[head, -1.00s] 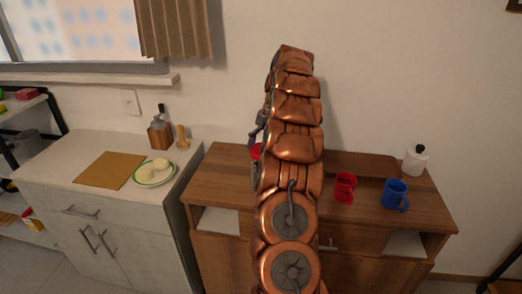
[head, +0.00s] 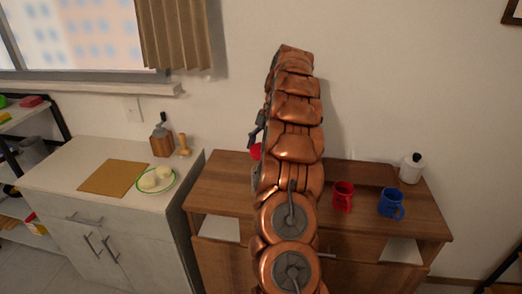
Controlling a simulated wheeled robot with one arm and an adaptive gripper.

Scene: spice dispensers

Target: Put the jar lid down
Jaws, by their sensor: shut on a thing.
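My gripper (head: 257,128) shows only as a small grey piece at the left edge of my copper arm, above the brown wooden sideboard (head: 222,180). The arm hides most of it, and its fingertips cannot be made out. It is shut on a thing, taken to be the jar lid. A small red thing (head: 255,151) shows just below the gripper beside the arm. It may be the lid, but too little of it shows to be sure. I cannot tell whether it touches the sideboard. No open jar can be made out.
A red mug (head: 343,196), a blue mug (head: 391,203) and a white bottle with a black top (head: 412,167) stand on the sideboard's right half. The left counter holds a brown board (head: 113,178), a plate (head: 157,187) and a grinder (head: 162,140). Bare sideboard shows left of my arm.

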